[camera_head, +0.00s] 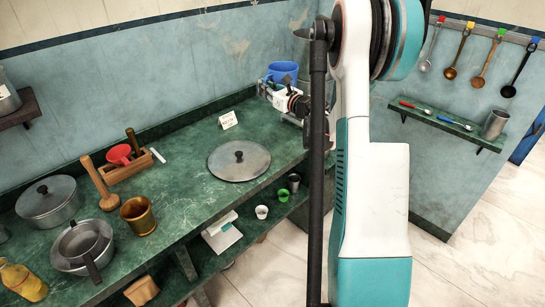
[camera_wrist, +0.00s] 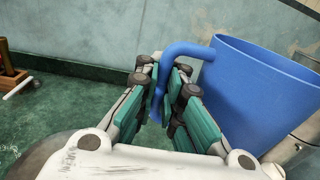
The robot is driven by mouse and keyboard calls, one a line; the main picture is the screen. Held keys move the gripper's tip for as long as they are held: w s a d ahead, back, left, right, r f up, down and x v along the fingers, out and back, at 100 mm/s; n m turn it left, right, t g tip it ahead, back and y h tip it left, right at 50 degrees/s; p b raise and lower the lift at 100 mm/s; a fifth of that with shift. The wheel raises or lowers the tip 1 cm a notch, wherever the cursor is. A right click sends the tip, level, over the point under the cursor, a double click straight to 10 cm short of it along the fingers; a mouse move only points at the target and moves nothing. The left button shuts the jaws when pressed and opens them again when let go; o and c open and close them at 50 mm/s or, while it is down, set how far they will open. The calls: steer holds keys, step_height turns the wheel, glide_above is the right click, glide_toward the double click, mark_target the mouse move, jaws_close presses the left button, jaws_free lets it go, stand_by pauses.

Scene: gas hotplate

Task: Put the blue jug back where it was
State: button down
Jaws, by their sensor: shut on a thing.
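The blue jug (camera_head: 283,70) is at the far end of the green counter, near the corner, in the head view. In the wrist view the blue jug (camera_wrist: 262,88) fills the right side, with its handle reaching left between the fingers. My gripper (camera_wrist: 168,95) is shut on the handle. In the head view my gripper (camera_head: 272,90) is small, just in front of the jug. The jug looks upright. A metal object (camera_wrist: 295,150) is under or beside its lower part; I cannot tell whether they touch. The jug's base is hidden.
A round metal lid (camera_head: 239,160) lies on the counter, with a small white sign (camera_head: 228,120) behind it. My arm hides the counter's right end.

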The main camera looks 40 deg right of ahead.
step_height(320, 180, down, 20)
steer(key=b, duration=0.7)
steer(key=shift+s+a+f, duration=0.1)
steer(key=shift+a+f, duration=0.05)
steer(key=shift+f, duration=0.15)
steer(key=c, duration=1.7)
jaws_free()
steer(key=s+p, duration=0.1)
steer(key=s, duration=0.9)
steer(key=shift+s, duration=0.1)
steer(key=shift+s+b, duration=0.6)
steer(key=shift+s, duration=0.3)
steer(key=shift+r, duration=0.2)
